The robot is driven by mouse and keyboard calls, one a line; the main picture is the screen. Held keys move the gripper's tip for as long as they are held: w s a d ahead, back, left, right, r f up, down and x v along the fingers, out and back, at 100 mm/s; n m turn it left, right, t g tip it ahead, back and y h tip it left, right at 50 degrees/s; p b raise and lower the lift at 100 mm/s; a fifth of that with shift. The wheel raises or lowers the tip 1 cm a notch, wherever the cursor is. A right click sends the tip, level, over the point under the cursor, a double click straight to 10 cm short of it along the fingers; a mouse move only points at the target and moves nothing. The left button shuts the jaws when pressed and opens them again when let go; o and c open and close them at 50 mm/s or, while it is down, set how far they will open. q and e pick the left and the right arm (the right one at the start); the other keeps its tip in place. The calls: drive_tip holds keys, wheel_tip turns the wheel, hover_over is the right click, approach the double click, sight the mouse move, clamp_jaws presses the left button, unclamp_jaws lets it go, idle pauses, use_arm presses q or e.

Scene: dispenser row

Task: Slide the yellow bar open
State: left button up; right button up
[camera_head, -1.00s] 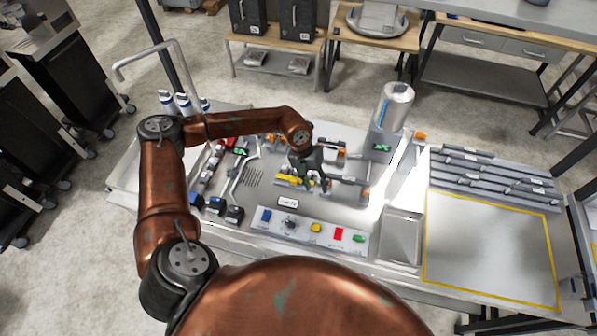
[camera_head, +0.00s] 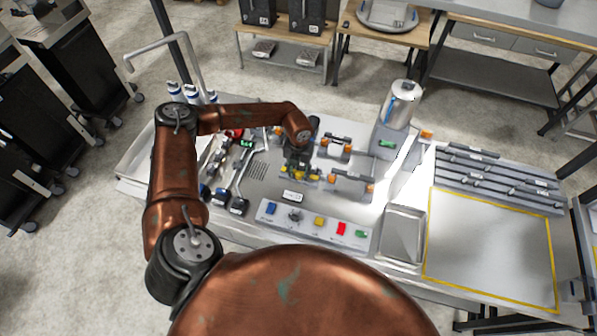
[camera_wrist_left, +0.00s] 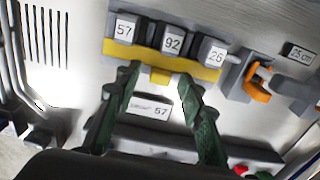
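The yellow bar (camera_wrist_left: 160,62) runs along the near side of three grey number blocks marked 57, 92 and 26 in the left wrist view. A small yellow tab juts from its middle toward my left gripper (camera_wrist_left: 160,78). The gripper's two green fingers are apart, one on each side of the tab, with nothing seen held between them. Whether they touch the bar cannot be told. In the head view, my left gripper (camera_head: 297,168) is over the yellow bar (camera_head: 313,177), partly covering it. My right gripper is not in view.
A label plate (camera_wrist_left: 150,107) marked 57 lies between the fingers. An orange-handled latch (camera_wrist_left: 256,88) stands to the right of the bar. A panel of coloured buttons (camera_head: 318,229) is nearer me. A metal canister (camera_head: 400,100) stands to the right.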

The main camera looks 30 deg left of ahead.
use_arm(q)
clamp_jaws()
idle(0.4)
